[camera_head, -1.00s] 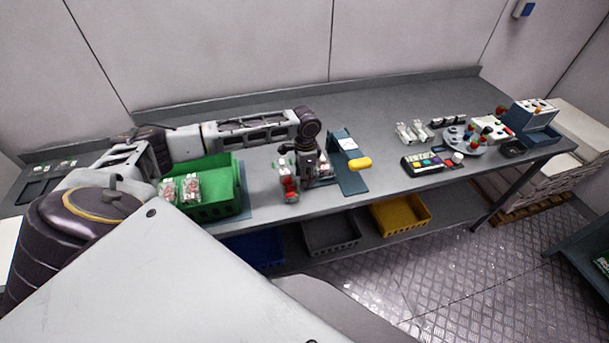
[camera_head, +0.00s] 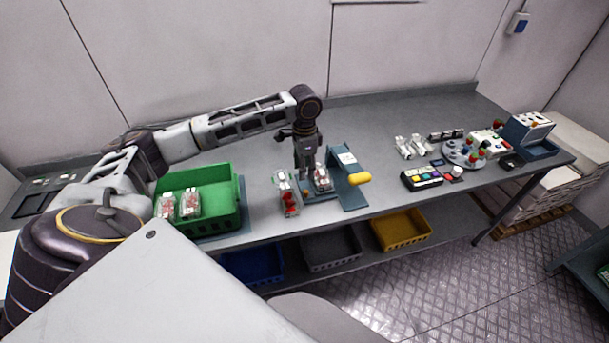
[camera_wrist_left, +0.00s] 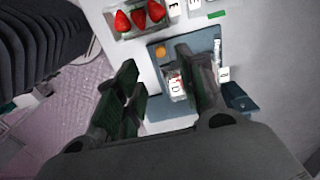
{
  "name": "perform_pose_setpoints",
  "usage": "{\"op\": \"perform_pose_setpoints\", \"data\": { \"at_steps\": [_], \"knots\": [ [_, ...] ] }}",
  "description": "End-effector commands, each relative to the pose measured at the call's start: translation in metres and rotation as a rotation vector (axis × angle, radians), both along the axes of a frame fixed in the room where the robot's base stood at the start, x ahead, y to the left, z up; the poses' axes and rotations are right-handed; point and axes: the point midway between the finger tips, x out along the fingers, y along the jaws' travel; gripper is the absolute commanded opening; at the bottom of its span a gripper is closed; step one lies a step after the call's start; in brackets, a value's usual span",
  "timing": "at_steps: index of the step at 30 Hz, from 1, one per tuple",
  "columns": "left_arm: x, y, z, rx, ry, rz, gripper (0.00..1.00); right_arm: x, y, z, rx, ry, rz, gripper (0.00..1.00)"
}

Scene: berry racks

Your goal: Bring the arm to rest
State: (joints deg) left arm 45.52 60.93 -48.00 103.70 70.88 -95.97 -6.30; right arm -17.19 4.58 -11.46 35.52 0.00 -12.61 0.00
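My left gripper (camera_head: 307,176) is above the bench beside the blue press station (camera_head: 346,172) with the yellow handle. In the left wrist view, the fingers of my left gripper (camera_wrist_left: 160,75) are apart, with nothing clearly held between them. A clear punnet with red berries (camera_head: 322,179) sits at the station, partly behind the gripper. Another punnet of red berries (camera_head: 287,197) stands on the bench just left of the gripper; strawberries in a punnet (camera_wrist_left: 138,16) show at the top of the wrist view. My right gripper is not in view.
A green crate (camera_head: 218,213) at the left of the bench holds punnets. A keypad box (camera_head: 425,178) and a round turntable (camera_head: 463,154) stand to the right. Blue, grey and yellow bins (camera_head: 402,230) are under the bench. The rear bench middle is clear.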

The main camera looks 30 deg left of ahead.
Motion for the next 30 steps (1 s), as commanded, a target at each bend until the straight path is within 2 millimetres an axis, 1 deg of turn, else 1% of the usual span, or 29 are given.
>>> {"op": "perform_pose_setpoints", "data": {
  "at_steps": [3, 9, 24, 27, 30],
  "knots": [
    [0.000, 0.000, 0.008, 0.000, 0.000, 0.000, 0.39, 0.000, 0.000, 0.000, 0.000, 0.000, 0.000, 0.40],
    [-0.001, 0.000, 0.012, 0.000, 0.001, 0.000, 0.39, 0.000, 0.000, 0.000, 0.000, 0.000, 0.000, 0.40],
    [-0.001, 0.000, 0.011, -0.001, 0.001, -0.001, 0.39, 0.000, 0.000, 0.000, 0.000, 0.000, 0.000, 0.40],
    [-0.001, -0.004, 0.008, -0.001, 0.000, -0.006, 0.39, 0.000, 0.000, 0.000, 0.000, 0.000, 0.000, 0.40],
    [-0.003, -0.011, 0.002, -0.002, -0.002, -0.018, 0.39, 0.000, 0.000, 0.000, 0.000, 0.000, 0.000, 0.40]
  ]
}}
